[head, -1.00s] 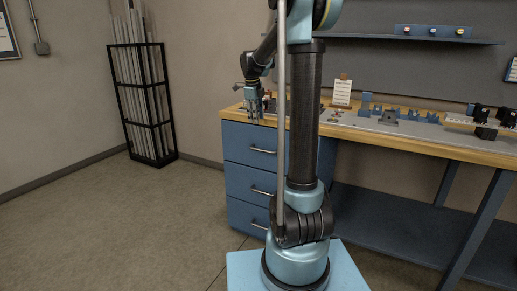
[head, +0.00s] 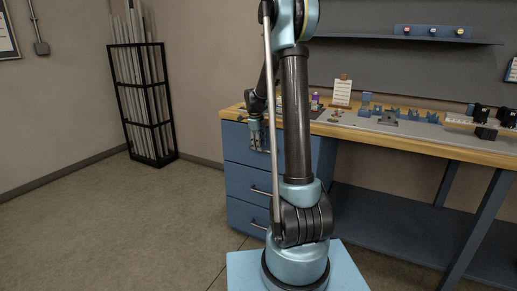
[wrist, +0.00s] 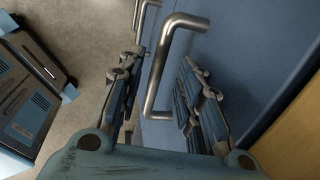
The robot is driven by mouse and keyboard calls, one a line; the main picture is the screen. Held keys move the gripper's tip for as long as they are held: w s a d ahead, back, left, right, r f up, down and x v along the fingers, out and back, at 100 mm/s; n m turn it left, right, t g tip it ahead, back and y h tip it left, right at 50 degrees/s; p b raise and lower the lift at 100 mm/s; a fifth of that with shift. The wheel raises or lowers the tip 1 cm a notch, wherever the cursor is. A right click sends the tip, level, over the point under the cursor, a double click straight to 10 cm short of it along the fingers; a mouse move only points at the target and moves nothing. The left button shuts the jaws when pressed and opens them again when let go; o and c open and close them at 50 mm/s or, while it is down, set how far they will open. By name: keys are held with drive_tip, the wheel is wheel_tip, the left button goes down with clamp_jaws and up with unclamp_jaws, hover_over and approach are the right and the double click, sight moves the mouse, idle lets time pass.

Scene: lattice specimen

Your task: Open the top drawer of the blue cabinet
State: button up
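The blue cabinet (head: 232,179) stands under the left end of the workbench, its drawers stacked in a column. The top drawer (head: 235,142) looks shut, flush with the drawers below. My gripper (head: 257,146) is in front of its face, pointing down in the head view and covering its handle. In the wrist view my gripper (wrist: 160,80) is open, with one finger on each side of the top drawer's metal handle (wrist: 158,72). A gap shows between the handle and each finger. The second drawer's handle (wrist: 143,12) appears farther off at the top.
The wooden workbench top (head: 420,146) overhangs the cabinet and carries small blue parts and a card. A black rack of tubes (head: 145,105) stands in the left corner. The floor (head: 110,220) left of the cabinet is clear.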

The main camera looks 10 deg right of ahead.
drive_tip(key=shift+w+d+f, duration=0.1)
drive_tip(key=shift+w+f, duration=0.05)
drive_tip(key=shift+f, duration=0.8)
clamp_jaws()
